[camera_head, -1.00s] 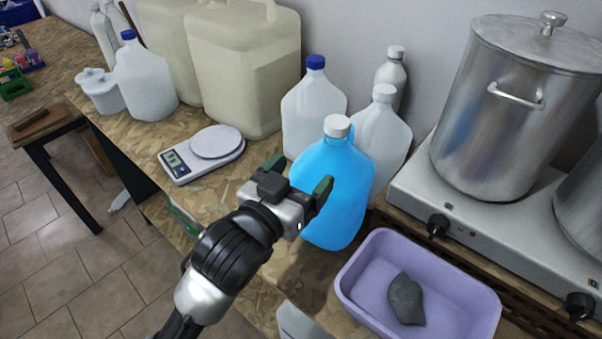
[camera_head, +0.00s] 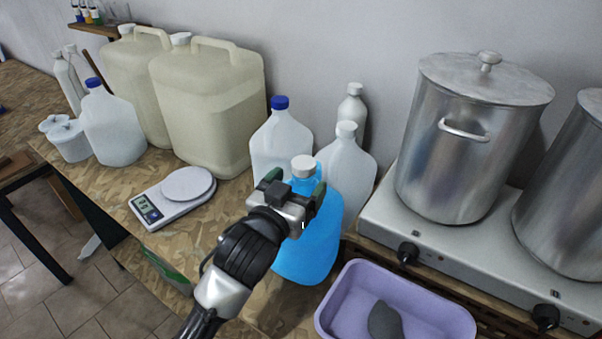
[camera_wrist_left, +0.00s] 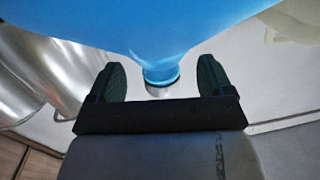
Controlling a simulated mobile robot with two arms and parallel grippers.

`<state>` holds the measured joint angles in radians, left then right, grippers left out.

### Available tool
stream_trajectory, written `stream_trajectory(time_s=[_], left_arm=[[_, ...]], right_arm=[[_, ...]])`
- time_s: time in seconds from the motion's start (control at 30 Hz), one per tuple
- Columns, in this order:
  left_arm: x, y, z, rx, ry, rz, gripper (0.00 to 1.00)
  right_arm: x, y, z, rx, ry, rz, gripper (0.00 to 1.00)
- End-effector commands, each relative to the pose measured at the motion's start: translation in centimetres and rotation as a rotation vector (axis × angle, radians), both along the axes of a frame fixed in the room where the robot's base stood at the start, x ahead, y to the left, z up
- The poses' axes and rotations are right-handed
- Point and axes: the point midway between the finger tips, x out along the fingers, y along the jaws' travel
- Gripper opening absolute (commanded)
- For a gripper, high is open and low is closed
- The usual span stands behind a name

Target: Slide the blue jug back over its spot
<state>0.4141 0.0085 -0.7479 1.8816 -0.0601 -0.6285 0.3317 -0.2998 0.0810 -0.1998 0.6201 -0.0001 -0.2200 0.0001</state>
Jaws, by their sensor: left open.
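The blue jug (camera_head: 318,240) with a white cap stands upright on the wooden worktop (camera_head: 140,182), in front of two clear jugs. My left gripper (camera_head: 293,190) is open at the upper part of the jug, just below its cap, and partly covers it. In the left wrist view the blue jug (camera_wrist_left: 160,28) fills the top, and its narrow neck lies between the two spread fingers (camera_wrist_left: 160,80). I cannot tell whether a finger touches it. The jug's spot is not marked in view. My right gripper is not in view.
A lilac tub (camera_head: 345,295) holding a dark grey lump (camera_head: 384,322) stands right of the jug. A hotplate (camera_head: 385,222) with steel pots (camera_head: 455,160) is further right. Clear jugs (camera_head: 345,168) stand close behind. A scale (camera_head: 172,203) is left, with bare worktop between.

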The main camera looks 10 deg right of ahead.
Motion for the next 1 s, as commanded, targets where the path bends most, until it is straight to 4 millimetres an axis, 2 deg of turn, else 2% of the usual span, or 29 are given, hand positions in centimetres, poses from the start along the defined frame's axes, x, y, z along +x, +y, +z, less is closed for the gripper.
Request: stream_trajectory(time_s=[0.2, 0.57, 1.0], left_arm=[[1.5, -1.2, 0.1, 0.000, 0.000, 0.000, 0.81], [1.7, -1.3, 0.0, -0.001, -0.001, 0.000, 0.81], [1.7, -1.3, -0.1, 0.001, 0.002, 0.000, 0.14]], right_arm=[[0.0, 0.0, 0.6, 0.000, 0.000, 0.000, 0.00], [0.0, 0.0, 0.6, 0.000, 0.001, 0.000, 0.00], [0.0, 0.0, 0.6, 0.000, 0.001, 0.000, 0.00]])
